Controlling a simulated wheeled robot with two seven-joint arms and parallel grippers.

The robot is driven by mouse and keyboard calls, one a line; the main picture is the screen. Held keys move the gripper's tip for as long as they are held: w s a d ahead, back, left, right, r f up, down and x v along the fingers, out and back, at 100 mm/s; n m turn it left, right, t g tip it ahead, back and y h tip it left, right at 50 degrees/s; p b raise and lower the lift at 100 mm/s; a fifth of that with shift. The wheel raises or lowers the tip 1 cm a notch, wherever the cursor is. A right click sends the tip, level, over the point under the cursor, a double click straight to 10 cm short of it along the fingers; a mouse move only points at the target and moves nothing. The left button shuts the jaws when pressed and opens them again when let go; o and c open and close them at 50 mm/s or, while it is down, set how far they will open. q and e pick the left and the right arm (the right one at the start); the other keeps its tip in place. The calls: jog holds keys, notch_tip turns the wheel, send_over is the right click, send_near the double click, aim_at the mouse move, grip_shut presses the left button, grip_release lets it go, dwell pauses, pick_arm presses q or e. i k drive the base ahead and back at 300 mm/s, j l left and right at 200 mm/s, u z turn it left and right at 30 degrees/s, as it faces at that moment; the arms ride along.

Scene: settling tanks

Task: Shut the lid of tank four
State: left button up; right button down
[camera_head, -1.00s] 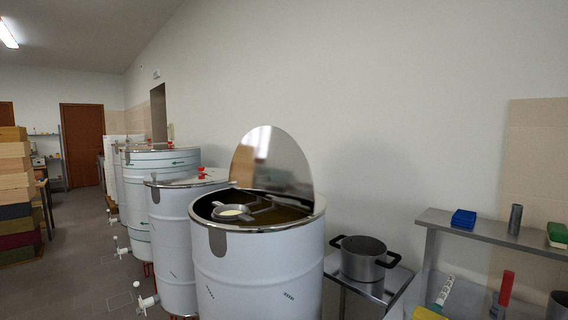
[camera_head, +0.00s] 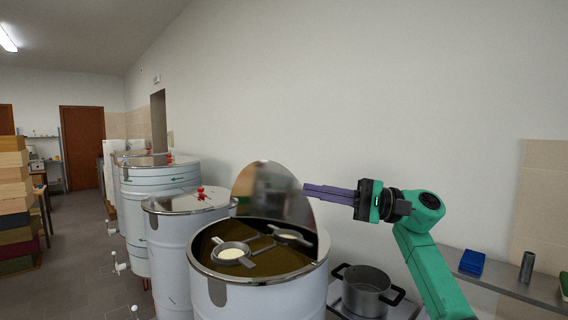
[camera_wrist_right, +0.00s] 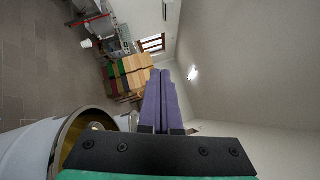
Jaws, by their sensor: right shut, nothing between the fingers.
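The nearest tank (camera_head: 255,297) is a white drum with a steel rim, and its half lid (camera_head: 272,190) stands raised at the back. Inside show a dark golden floor and two strainer-like fittings (camera_head: 232,254). My right gripper (camera_head: 305,190) is shut and empty, its purple fingers pointing left with the tips at the lid's right edge. I cannot tell whether they touch it. The fingers also show pressed together in the right wrist view (camera_wrist_right: 165,78), with a tank's white wall (camera_wrist_right: 25,150) and rim at lower left. My left gripper is not in view.
More white tanks with covered tops (camera_head: 188,198) stand in a row behind and left. A steel pot (camera_head: 366,289) sits close on the right, under my right arm. A steel shelf (camera_head: 500,280) is farther right. The wall is behind the lid.

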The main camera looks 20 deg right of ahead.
aim_at(265, 196)
jog(key=i+l, duration=0.5)
jog(key=i, duration=0.2)
jog(key=i+l, duration=0.55)
jog(key=i, duration=0.15)
